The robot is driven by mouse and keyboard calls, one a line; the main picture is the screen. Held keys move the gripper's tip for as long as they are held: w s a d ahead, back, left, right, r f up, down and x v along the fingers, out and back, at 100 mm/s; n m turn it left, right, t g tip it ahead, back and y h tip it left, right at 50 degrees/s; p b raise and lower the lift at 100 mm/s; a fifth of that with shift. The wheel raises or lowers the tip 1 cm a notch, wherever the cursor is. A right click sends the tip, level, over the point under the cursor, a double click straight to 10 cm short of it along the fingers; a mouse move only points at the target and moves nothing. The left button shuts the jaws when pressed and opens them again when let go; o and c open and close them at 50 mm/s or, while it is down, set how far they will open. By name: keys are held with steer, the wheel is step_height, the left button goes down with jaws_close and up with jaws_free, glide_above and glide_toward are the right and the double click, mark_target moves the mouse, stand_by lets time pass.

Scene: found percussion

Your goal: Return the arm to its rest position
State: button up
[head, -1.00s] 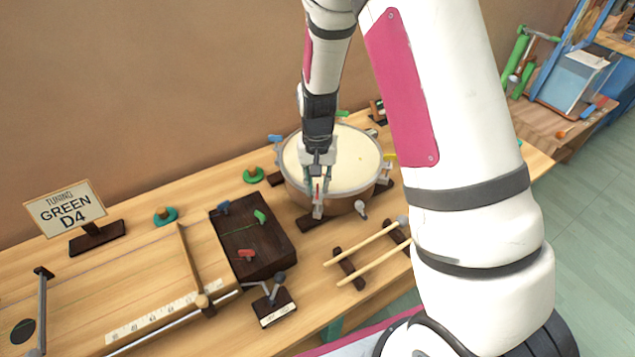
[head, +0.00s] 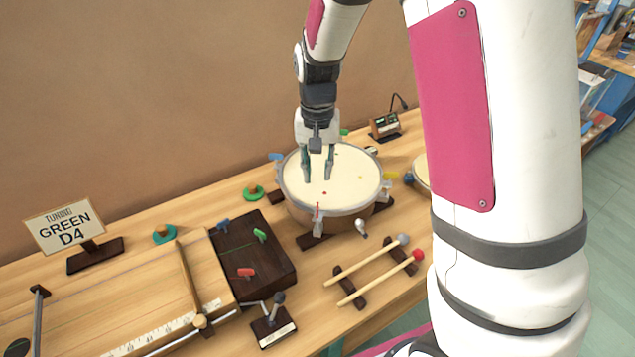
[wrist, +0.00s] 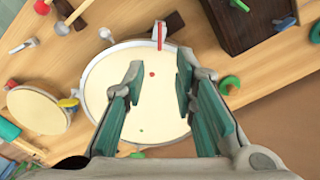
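My gripper (head: 317,178) hangs fingers-down above the large drum (head: 335,190). Its two teal fingers are apart with nothing between them. In the wrist view my gripper (wrist: 158,75) is also open, and the pale drumhead (wrist: 150,105) with a red dot shows between and around the fingers. The fingertips look clear of the drumhead, though the exact gap is hard to tell. My white and pink arm fills the right of the head view and hides part of the bench.
Two mallets (head: 372,270) lie on dark rests in front of the drum. A dark wooden block with coloured pegs (head: 255,265), a stringed board with a ruler (head: 150,285) and a "GREEN D4" sign (head: 65,225) stand to the left. A small device (head: 385,124) stands behind.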

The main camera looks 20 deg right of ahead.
steer(key=shift+r, duration=0.55)
steer(key=shift+r, duration=0.1)
steer(key=s+r+n+t, duration=0.25)
steer(key=s+r, duration=0.65)
steer(key=r, duration=0.5)
steer(key=s+r+n+t, duration=0.1)
steer(key=s+r, duration=0.1)
steer(key=s, duration=0.5)
steer(key=s+r+n+t, duration=0.1)
steer(key=s+r+t, duration=0.1)
steer(key=s, duration=0.5)
steer(key=shift+r, duration=0.75)
